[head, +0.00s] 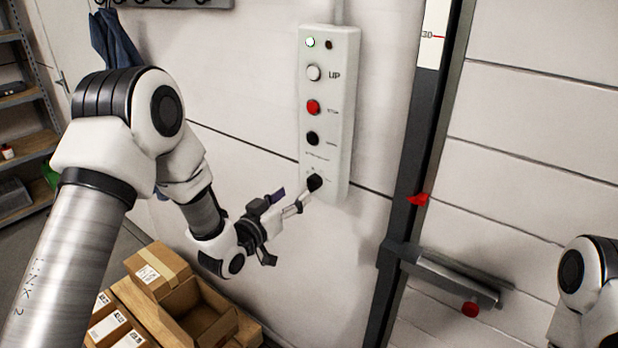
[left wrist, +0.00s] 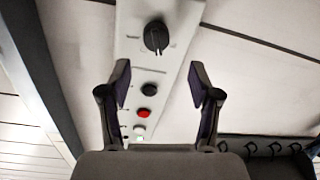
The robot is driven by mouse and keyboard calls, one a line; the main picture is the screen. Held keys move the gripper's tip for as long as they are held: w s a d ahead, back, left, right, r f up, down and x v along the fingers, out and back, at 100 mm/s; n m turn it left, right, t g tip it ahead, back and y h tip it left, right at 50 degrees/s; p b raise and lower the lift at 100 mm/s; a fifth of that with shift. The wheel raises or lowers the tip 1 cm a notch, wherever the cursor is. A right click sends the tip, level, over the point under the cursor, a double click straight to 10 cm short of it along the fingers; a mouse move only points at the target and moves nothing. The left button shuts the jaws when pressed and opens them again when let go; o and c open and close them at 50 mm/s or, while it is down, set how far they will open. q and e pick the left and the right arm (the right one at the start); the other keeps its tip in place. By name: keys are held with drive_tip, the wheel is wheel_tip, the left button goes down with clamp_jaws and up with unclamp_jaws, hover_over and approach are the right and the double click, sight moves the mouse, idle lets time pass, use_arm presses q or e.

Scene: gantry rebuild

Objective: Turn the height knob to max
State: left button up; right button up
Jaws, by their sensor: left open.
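The height knob (head: 314,183) is a black round knob at the bottom of a white control panel (head: 343,110) on the wall. In the left wrist view the knob (left wrist: 156,37) sits beyond the fingertips, roughly centred between them, with a pointer-like ridge on its face. My left gripper (head: 288,203) is open and just below and left of the knob in the head view. Its two fingers (left wrist: 158,78) stand apart with nothing between them. Whether a finger touches the knob cannot be told. Part of my right arm shows at the right edge; its gripper is out of view.
Above the knob are a black button (head: 312,138), a red button (head: 313,107) and a white UP button (head: 314,73). A green lamp (head: 310,42) is lit. A dark post with a red pointer (head: 418,198) stands right. Cardboard boxes (head: 160,268) sit below left.

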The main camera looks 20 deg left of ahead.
sight(309, 186)
use_arm(q)
drive_tip(key=x, duration=0.3)
drive_tip(key=d+p+x, duration=0.1)
drive_tip(key=x, duration=0.2)
drive_tip(key=shift+f, duration=0.2)
drive_tip(key=shift+w+p, duration=0.25)
drive_tip(key=shift+p, duration=0.05)
drive_tip(key=shift+s+a, duration=0.1)
drive_tip(key=shift+a, duration=0.15)
drive_tip(key=shift+d, duration=0.15)
drive_tip(key=c, duration=1.1)
drive_tip(key=shift+c, duration=0.3)
use_arm(e)
drive_tip(key=shift+w+d+r, duration=0.15)
drive_tip(key=shift+r, duration=0.25)
drive_tip(key=shift+w+d+r, duration=0.1)
drive_tip(key=shift+r, duration=0.3)
use_arm(q)
drive_tip(key=shift+f, duration=0.1)
use_arm(e)
drive_tip(key=shift+f, duration=0.1)
